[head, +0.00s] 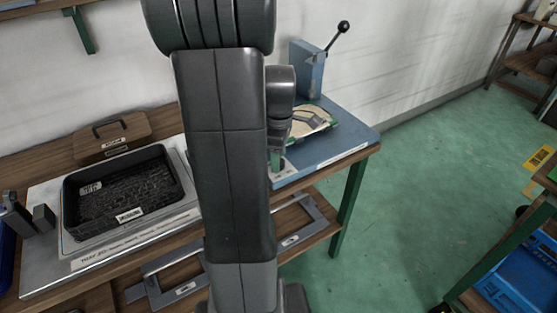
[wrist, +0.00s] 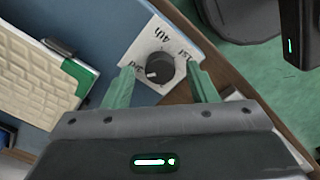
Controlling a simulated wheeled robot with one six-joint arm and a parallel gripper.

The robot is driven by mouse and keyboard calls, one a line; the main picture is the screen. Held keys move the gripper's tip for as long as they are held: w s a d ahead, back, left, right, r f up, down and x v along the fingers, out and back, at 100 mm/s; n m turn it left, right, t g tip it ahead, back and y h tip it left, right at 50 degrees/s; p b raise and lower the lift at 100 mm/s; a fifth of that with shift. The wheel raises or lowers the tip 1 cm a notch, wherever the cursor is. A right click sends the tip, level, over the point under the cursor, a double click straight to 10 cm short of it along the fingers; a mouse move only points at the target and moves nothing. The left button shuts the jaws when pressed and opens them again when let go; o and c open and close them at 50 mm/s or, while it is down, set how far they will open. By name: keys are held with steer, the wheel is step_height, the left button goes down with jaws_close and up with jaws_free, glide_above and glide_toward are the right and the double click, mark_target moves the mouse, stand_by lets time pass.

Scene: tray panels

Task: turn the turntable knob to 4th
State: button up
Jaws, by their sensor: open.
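The turntable knob (wrist: 160,70) is dark and round on a white label plate (wrist: 146,50) in the wrist view. "4th" is printed above it in the picture, with smaller labels to its left and right. A pale mark on the knob's face lies to its lower left, roughly on the side of the left label. My gripper (wrist: 160,67) is open, with one green finger on each side of the knob; I cannot tell whether they touch it. In the head view, the knob is mostly hidden by my arm, and a green finger (head: 275,160) shows beside it.
The blue panel (head: 350,135) carries an upright blue box (head: 306,68) with a black-knobbed lever (head: 336,34) and a light, green-edged piece (head: 312,122). A black tray (head: 125,195) stands on the bench to the left.

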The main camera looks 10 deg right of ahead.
steer(key=shift+f, duration=0.55)
steer(key=c, duration=1)
steer(key=shift+o, duration=0.2)
steer(key=shift+m, duration=0.3)
